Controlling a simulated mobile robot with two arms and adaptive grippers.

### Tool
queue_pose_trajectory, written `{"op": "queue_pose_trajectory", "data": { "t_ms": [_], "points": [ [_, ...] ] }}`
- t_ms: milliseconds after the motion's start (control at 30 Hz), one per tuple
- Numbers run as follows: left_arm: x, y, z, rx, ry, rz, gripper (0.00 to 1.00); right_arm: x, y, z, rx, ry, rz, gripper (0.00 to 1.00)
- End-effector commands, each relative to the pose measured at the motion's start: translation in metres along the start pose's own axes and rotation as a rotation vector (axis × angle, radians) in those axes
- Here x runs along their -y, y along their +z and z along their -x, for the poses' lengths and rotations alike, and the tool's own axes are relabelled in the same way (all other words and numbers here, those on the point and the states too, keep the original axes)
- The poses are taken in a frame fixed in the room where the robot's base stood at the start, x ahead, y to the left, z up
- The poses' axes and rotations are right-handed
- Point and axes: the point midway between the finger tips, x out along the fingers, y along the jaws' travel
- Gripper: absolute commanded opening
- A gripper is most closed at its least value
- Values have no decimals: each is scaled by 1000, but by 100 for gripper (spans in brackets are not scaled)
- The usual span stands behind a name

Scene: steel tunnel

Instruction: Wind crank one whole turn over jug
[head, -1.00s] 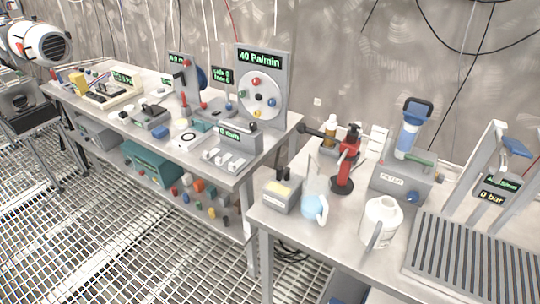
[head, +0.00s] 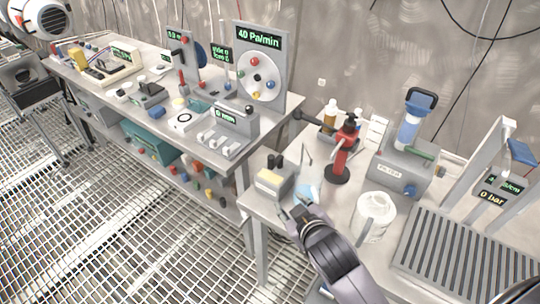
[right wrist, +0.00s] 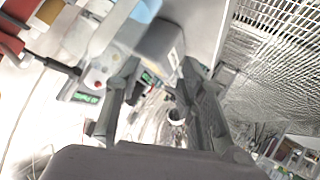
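A red upright device (head: 342,153) with a black top and round black base stands on the right bench; a black arm with a knob (head: 299,115) reaches left from it. I take this to be the crank. A jug with light blue liquid (head: 303,190) stands in front of it, partly hidden by my right gripper. My right gripper (head: 301,214) is at the jug's near side. In the right wrist view its fingers (right wrist: 158,72) are apart with nothing held between them; the blue and white jug (right wrist: 125,32) shows beyond the left finger. My left gripper is not in view.
A grey box with a yellow top (head: 273,181) stands left of the jug. A white container (head: 374,216) stands right of my gripper, close to my arm. A grey unit with a blue cylinder (head: 405,160) and a slatted tray (head: 465,255) are farther right.

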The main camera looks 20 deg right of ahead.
Motion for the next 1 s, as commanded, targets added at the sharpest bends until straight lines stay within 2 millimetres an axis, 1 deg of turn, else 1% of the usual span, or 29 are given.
{"op": "queue_pose_trajectory", "data": {
  "t_ms": [33, 67, 100, 133, 167, 200, 267, 300, 367, 400, 467, 500, 567, 600, 667, 700, 767, 800, 867, 900, 933, 967, 1000],
  "points": [
    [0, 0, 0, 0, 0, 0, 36, -6, -27, -7, -83, 30, 40, 36],
    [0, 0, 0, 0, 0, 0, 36, -9, -44, -11, -139, 51, 69, 36],
    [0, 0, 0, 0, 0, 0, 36, -13, -70, -14, -220, 79, 112, 36],
    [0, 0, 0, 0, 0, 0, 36, -15, -90, -16, -287, 103, 148, 36],
    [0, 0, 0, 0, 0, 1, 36, -17, -114, -16, -361, 128, 189, 36],
    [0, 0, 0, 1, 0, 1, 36, -18, -147, -14, -470, 165, 254, 36],
    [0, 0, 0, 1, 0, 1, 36, -15, -200, -4, -648, 223, 370, 36],
    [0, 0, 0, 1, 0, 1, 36, -10, -233, 5, -768, 259, 452, 36],
    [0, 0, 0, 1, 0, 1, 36, 4, -276, 23, -944, 308, 585, 36],
    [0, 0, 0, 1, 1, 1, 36, 16, -301, 37, -1059, 337, 679, 36],
    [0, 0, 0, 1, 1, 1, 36, 38, -330, 58, -1228, 374, 829, 36],
    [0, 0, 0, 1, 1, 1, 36, 54, -345, 71, -1336, 394, 934, 36],
    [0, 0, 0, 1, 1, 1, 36, 80, -359, 88, -1491, 413, 1104, 36],
    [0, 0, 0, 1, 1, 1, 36, 98, -364, 96, -1589, 420, 1222, 36],
    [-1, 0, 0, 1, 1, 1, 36, 122, -363, 104, -1724, 413, 1410, 36],
    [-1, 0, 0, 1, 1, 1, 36, 136, -358, 105, -1805, 400, 1541, 36],
    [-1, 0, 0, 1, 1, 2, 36, 153, -347, 101, -1913, 361, 1748, 36],
    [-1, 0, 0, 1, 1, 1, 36, 159, -337, 95, -1971, 321, 1891, 36],
    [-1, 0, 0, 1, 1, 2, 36, 161, -319, 80, -2035, 237, 2114, 36],
    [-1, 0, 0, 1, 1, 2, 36, 157, -306, 69, -2061, 160, 2262, 36],
    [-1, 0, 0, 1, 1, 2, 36, 150, -298, 59, 2056, -95, -2360, 36],
    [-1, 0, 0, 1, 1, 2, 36, 140, -288, 48, 1948, -17, -2344, 36],
    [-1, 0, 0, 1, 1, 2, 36, 123, -277, 35, 1808, 88, -2322, 36]
  ]
}}
